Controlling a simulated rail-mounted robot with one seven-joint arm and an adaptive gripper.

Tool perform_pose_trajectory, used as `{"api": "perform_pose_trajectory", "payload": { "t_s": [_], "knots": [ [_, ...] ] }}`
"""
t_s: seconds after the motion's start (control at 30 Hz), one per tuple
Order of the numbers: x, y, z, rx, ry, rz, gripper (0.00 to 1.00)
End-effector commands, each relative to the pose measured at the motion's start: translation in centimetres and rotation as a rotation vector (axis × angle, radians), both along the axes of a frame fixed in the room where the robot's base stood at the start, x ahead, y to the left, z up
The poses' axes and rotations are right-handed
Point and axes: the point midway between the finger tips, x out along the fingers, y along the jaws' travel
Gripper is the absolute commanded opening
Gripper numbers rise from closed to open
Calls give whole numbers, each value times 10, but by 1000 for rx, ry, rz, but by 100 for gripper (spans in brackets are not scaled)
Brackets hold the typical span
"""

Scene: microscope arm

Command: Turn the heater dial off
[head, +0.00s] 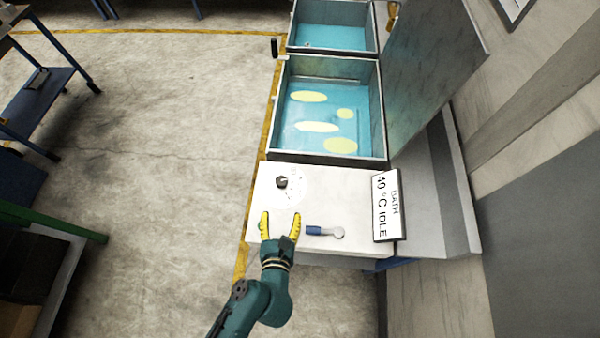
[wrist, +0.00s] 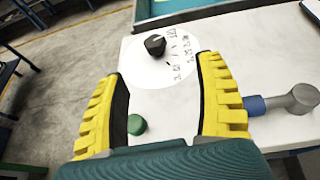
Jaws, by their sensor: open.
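The heater dial is a small black knob (head: 281,182) on a round white marked plate, on the white panel top (head: 335,185). In the wrist view the knob (wrist: 155,45) stands beyond my fingertips, with temperature marks around its right and lower side. My gripper (head: 280,217) has yellow fingers and is open and empty. It is on the near side of the dial, apart from it. In the wrist view the fingers (wrist: 160,68) spread left and right, with the knob ahead, toward the left finger's side of the right one. The exact setting is too small to read.
A blue-handled lever (head: 314,230) lies right of my gripper. A green button (wrist: 136,125) shows between the fingers. A sign (head: 388,205) reads "BATH 40 °C IDLE". Behind the panel is a water bath (head: 276,100) with yellow patches and a raised lid (head: 430,60).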

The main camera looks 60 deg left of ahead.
Motion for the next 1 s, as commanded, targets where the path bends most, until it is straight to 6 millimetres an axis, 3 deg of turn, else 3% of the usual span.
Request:
{"api": "perform_pose_trajectory", "payload": {
  "t_s": [0.03,0.2,0.73,1.0],
  "knots": [
    [-9,2,-12,-7,9,19,70],
    [-2,18,-12,-7,2,29,70],
    [53,117,-60,-6,1,26,70],
    [64,137,-69,-7,2,25,70]
  ]
}}
